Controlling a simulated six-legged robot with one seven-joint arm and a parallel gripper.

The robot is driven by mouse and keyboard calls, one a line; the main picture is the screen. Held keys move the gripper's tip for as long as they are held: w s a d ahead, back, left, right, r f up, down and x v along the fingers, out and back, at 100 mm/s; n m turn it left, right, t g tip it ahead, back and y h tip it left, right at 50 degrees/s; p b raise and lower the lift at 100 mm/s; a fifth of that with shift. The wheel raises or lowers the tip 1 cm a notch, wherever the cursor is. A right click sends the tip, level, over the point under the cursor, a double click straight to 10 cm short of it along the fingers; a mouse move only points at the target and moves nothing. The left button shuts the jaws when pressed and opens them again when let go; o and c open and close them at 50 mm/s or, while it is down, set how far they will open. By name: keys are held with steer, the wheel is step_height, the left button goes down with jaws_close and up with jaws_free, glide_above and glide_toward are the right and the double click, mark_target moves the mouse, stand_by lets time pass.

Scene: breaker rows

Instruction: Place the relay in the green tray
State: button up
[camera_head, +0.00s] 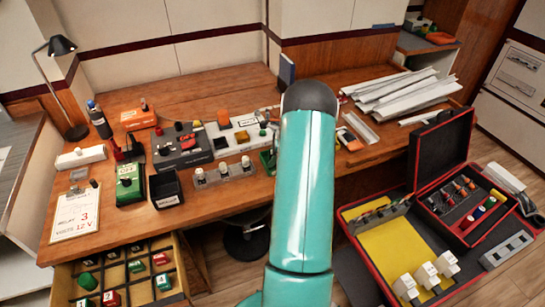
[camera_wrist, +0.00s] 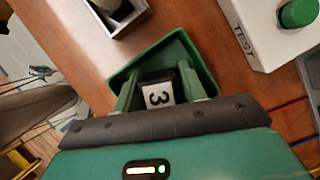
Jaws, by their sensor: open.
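The relay (camera_wrist: 158,93), a black block with a white label marked 3, shows in the wrist view inside the outline of the green tray (camera_wrist: 180,44). My gripper (camera_wrist: 160,84) is open, with one finger on each side of the relay. The fingers reach down into the tray. Whether they touch the relay, and whether it rests on the tray floor, I cannot tell. In the head view my teal arm covers the gripper and the relay, and only a left part of the green tray (camera_head: 267,161) shows beside it.
A white box (camera_wrist: 262,38) marked TEST with a green button stands right of the tray. A grey holder (camera_wrist: 112,14) lies beyond it. The desk (camera_head: 225,200) also bears a clipboard (camera_head: 75,214), a lamp (camera_head: 62,46) and white strips (camera_head: 405,92). An open case (camera_head: 345,222) stands at right.

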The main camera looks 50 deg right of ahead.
steer(key=shift+r, duration=0.1)
steer(key=v, duration=1.2)
steer(key=w+a+r+n+h, duration=0.1)
steer(key=a+r+n, duration=0.45)
steer(key=a, duration=0.45)
steer(key=w+a+r+n, duration=0.2)
steer(key=a+r+n, duration=0.2)
steer(key=a+r, duration=0.45)
steer(key=w+a+r+n+h, duration=0.1)
steer(key=a+r+n, duration=0.3)
steer(key=a, duration=0.7)
steer(key=s+a+r+n+t, duration=0.1)
steer(key=s+a+n, duration=0.6)
steer(key=a, duration=0.3)
steer(key=s+a+r+n+t, duration=0.1)
steer(key=s+a+n, duration=0.7)
steer(key=a, duration=0.3)
steer(key=shift+a+h, duration=0.25)
steer(key=shift+h, duration=0.05)
steer(key=shift+r, duration=0.1)
